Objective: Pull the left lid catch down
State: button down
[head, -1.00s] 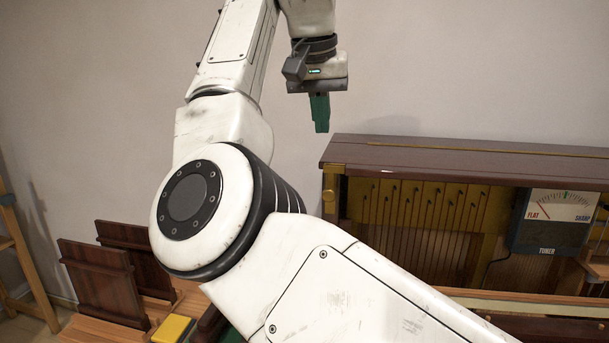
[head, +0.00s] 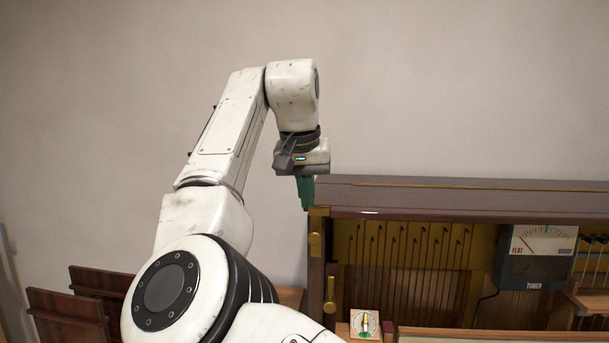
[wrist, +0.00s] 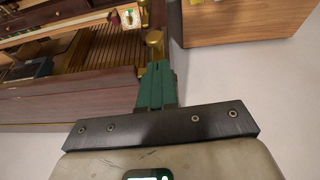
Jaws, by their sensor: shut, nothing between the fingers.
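Brass fittings run down the left end of the piano. In the head view, a brass piece (head: 315,243) on the left post, just below the lid (head: 450,197), looks like the left lid catch. A round brass knob (wrist: 154,38) shows in the wrist view just beyond my fingertips. My gripper (head: 307,206) has green fingers pointing down, shut and empty, at the lid's left end, above the brass piece. In the wrist view, the fingers (wrist: 156,72) line up with the knob. I cannot tell whether they touch it.
Dark wooden panels (head: 65,315) stand at the lower left. A wooden box-like piece (wrist: 240,22) lies at the wrist view's upper right. The wall behind is bare.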

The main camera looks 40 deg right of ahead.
jog(key=shift+s+x, duration=0.2)
jog(key=shift+x, duration=1.3)
jog(key=shift+s+x, duration=0.2)
jog(key=shift+x, duration=1.3)
jog(key=shift+a+f, duration=0.1)
jog(key=shift+a, duration=0.05)
jog(key=shift+f, duration=1.6)
jog(key=shift+r+p, duration=0.5)
jog(key=shift+p, duration=0.3)
notch_tip(320, 180, up, 13)
jog(key=p, duration=0.3)
send_over(312, 239)
jog(key=s+a, duration=0.2)
jog(key=a, duration=0.3)
jog(key=shift+s+d+f, duration=0.1)
jog(key=shift+d+f, duration=0.05)
jog(key=shift+f, duration=0.05)
